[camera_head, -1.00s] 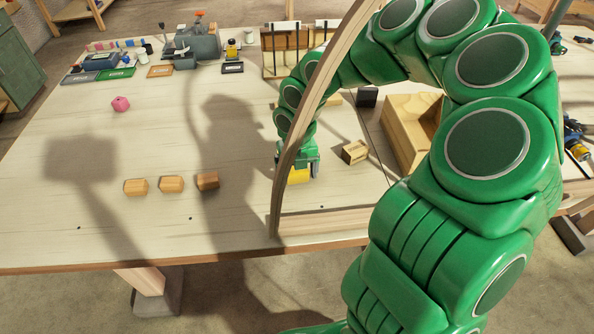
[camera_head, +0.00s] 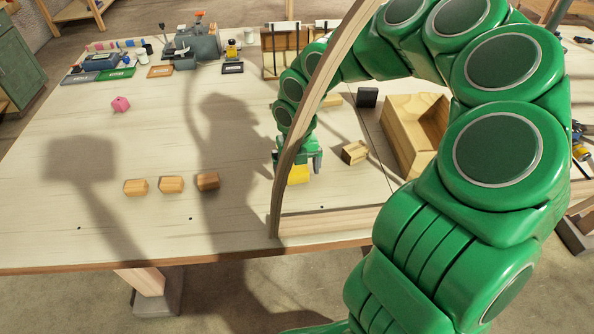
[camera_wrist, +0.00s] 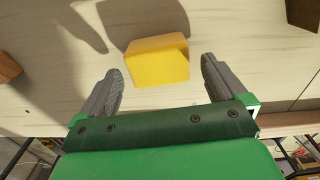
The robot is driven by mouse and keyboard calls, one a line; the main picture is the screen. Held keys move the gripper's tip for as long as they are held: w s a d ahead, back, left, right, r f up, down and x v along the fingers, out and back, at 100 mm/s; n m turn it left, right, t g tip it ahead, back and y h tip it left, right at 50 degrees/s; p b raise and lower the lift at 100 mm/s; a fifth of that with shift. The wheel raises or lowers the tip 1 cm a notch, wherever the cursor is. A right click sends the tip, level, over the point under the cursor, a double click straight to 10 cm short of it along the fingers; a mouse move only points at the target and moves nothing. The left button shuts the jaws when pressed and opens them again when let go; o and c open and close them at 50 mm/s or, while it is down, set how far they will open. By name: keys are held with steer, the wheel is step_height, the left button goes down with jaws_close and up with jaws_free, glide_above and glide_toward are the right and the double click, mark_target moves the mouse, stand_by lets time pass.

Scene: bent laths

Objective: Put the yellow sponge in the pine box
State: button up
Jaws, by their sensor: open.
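The yellow sponge (camera_head: 299,174) lies on the table, partly hidden behind the bent lath in the head view. In the wrist view the sponge (camera_wrist: 157,61) lies just beyond the fingertips, between their lines. My gripper (camera_wrist: 158,72) is open, with a grey finger to each side and nothing between them. In the head view my gripper (camera_head: 307,160) is just above the sponge, partly behind the lath. The pine box (camera_head: 397,158) stands open-topped on the table to the right, partly hidden by my arm.
The bent lath (camera_head: 282,187) arches up close in front of my gripper. Several wooden blocks (camera_head: 171,184) and a pink object (camera_head: 120,104) lie left. The left-middle table is mostly clear.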

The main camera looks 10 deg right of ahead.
steer(key=shift+s+d+r, duration=0.1)
steer(key=shift+r, duration=1.35)
steer(key=shift+s+d+r, duration=0.1)
steer(key=shift+r, duration=1.5)
steer(key=c, duration=0.4)
